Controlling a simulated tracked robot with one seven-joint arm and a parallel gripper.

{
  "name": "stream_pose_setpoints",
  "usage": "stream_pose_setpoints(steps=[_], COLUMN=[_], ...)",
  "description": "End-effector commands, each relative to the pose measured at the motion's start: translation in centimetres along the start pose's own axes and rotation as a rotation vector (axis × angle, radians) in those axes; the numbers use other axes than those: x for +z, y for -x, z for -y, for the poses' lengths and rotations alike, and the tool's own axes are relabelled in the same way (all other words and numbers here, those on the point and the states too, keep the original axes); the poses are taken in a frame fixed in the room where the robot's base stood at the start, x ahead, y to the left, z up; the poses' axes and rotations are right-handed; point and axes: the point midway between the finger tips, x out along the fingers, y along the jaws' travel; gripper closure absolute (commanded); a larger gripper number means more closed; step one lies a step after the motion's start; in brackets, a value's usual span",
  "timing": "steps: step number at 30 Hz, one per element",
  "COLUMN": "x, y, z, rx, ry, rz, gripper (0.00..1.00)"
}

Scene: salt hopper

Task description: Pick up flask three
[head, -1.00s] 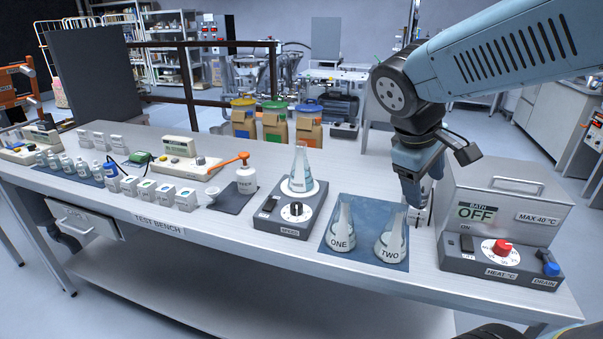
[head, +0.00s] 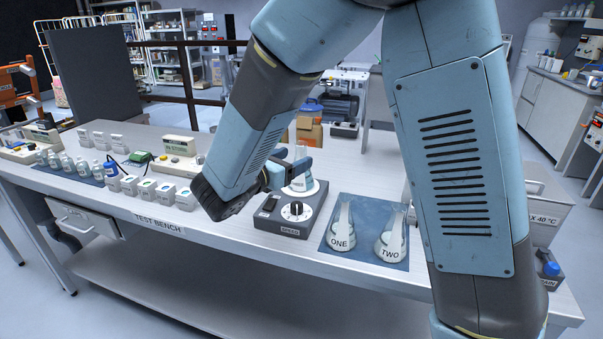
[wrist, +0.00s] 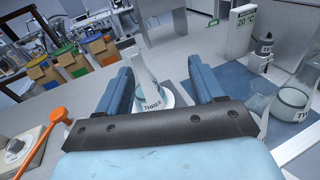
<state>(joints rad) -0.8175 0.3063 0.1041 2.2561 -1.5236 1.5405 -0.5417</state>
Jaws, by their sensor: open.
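Flask three (head: 300,184), a clear conical flask with a THREE label, stands upright on the stirrer (head: 268,223), partly hidden by my gripper (head: 300,168) in the head view. In the wrist view, flask three (wrist: 150,97) stands between the two blue fingers of my gripper (wrist: 157,82), nearer the left one. The jaws are open and the flask's lower part is hidden behind the dark gripper body. I cannot tell whether a finger touches the glass.
Flask one (head: 341,231) and flask two (head: 388,240) stand on a blue mat (head: 372,208) to the right of the stirrer. Bins (wrist: 98,42) stand behind the bench.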

Motion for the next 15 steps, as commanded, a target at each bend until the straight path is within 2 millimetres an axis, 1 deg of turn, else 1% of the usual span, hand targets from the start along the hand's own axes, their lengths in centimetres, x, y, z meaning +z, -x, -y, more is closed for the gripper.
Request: stream_pose_setpoints(steps=[1, 3, 7, 11, 15], x=[-0.6, -1.1, -1.6, -1.6, -1.4], y=[0.9, 1.8, 2.6, 1.5, -0.9], z=[-1.2, -2.4, -3.6, -4.0, -4.2], rx=[0.038, 0.079, 0.120, 0.126, 0.125], ry=[0.032, 0.062, 0.092, 0.097, 0.096], rz=[0.024, 0.050, 0.080, 0.085, 0.085], gripper=[0.32, 0.32, 0.32, 0.32, 0.32])
